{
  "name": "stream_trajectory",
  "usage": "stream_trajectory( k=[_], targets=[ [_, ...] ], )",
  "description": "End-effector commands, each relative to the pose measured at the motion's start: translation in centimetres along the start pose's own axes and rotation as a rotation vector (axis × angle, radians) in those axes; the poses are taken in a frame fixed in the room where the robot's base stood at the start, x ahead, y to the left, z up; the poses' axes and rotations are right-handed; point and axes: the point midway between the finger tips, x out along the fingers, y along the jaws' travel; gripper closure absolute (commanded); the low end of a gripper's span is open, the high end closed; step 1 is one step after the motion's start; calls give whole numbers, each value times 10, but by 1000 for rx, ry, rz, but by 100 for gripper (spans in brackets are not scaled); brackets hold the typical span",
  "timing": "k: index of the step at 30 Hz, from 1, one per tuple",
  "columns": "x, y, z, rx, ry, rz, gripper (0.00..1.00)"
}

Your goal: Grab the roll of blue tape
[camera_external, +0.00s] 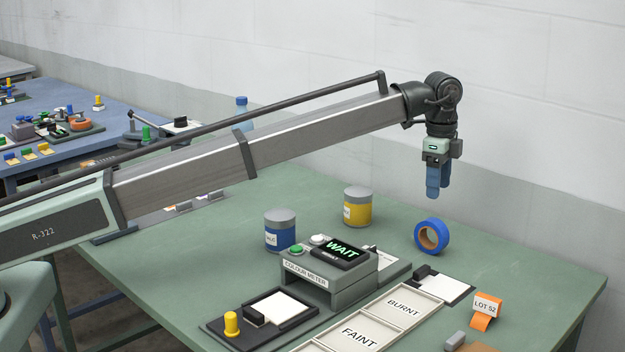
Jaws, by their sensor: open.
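The roll of blue tape (419,238) stands on its edge on the green table, toward the back right. Its core is orange-brown and its open hole faces the camera. My gripper (438,194) hangs above the table, pointing down, with blue fingers. It is above and slightly to the right of the tape in the picture, apart from it. The gripper is open and nothing shows between its fingers. The gap between the fingers is hard to see from this side.
A yellow jar (357,208) and a blue jar (280,231) stand left of the tape. The colour meter (330,275) reading WAIT is in front. Trays marked BURNT and FAINT (372,322) lie nearer. An orange LOT 52 tag (485,313) stands at right. The table behind the tape is clear.

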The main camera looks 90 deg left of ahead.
Motion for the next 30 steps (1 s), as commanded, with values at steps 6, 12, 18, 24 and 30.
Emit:
stream_trajectory(
  k=[6,12,18,24,30],
  targets=[
    [0,4,4,195,-15,21,40],
    [7,4,4,231,-14,21,40],
    [34,5,5,230,-15,21,40],
    [68,6,5,229,-15,21,40],
    [86,6,5,228,-14,19,40]
  ],
)
